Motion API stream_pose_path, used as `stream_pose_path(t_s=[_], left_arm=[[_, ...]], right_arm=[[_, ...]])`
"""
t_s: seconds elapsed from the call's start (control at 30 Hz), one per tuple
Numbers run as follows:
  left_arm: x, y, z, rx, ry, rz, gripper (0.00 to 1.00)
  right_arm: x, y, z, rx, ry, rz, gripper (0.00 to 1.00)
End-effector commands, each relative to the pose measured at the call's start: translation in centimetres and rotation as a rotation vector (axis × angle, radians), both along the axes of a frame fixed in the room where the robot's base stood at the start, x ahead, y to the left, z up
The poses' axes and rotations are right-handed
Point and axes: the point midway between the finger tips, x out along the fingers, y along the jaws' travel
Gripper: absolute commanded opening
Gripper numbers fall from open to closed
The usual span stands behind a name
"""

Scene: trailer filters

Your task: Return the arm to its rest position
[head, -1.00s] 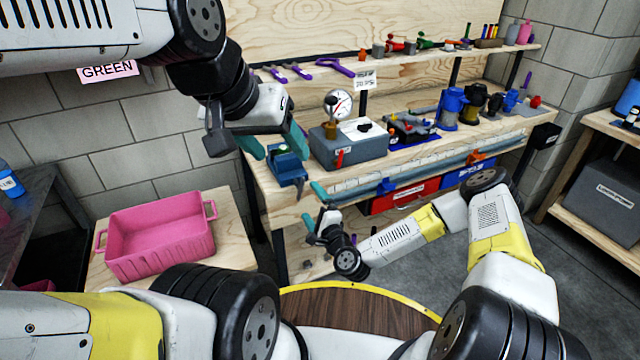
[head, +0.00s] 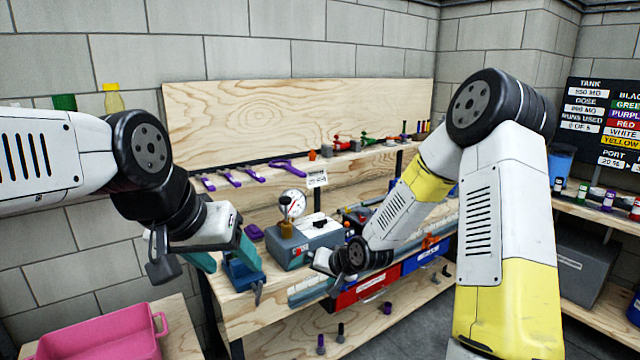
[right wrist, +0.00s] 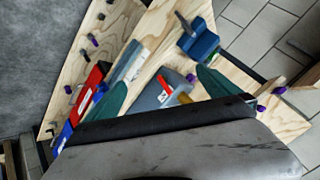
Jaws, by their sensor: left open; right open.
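My left gripper (head: 225,256) is open, with teal fingers near the blue vise (head: 242,272) at the left end of the workbench. I cannot tell whether a finger touches the vise. My right arm (head: 490,210) is raised on the right and bends down toward the bench. My right gripper (head: 330,276) is in front of the grey gauge box (head: 300,250), small and partly hidden by its own wrist. In the right wrist view its teal fingers (right wrist: 155,95) are spread wide with nothing held between them. The blue vise (right wrist: 200,42) and the grey box (right wrist: 160,92) show beyond them.
A pink bin (head: 100,335) stands at lower left. Red (head: 365,288) and blue (head: 428,256) drawers sit under the bench top. Purple tools (head: 288,166) lie on the upper shelf. A sign board (head: 605,120) and side shelf stand at right.

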Motion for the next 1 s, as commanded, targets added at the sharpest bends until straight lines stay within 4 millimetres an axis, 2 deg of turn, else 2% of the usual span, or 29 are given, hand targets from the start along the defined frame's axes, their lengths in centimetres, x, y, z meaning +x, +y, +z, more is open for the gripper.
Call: stream_pose_path(t_s=[0.03,0.27,0.47,0.6,0.8,0.9,1.0], left_arm=[[0.0,0.0,0.0,0.0,0.0,0.0,0.61],[0.0,0.0,0.0,0.0,0.0,0.0,0.61],[0.0,0.0,0.0,0.0,0.0,0.0,0.61],[0.0,0.0,0.0,0.0,0.0,0.0,0.61],[0.0,0.0,0.0,0.0,0.0,0.0,0.61],[0.0,0.0,0.0,0.0,0.0,0.0,0.61],[0.0,0.0,0.0,0.0,0.0,0.0,0.61]], right_arm=[[-0.3,-1.4,2.2,-0.063,-0.017,0.002,1.0],[-4.2,-7.7,10.1,-0.298,-0.011,-0.014,1.0],[-10.3,-12.0,16.4,-0.411,0.014,-0.04,1.0],[-15.6,-14.0,20.0,-0.44,0.036,-0.046,1.0],[-23.1,-15.4,22.7,-0.424,0.068,-0.025,1.0],[-25.6,-15.6,23.3,-0.409,0.076,-0.007,1.0],[-27.1,-15.7,23.5,-0.398,0.082,0.005,1.0]])
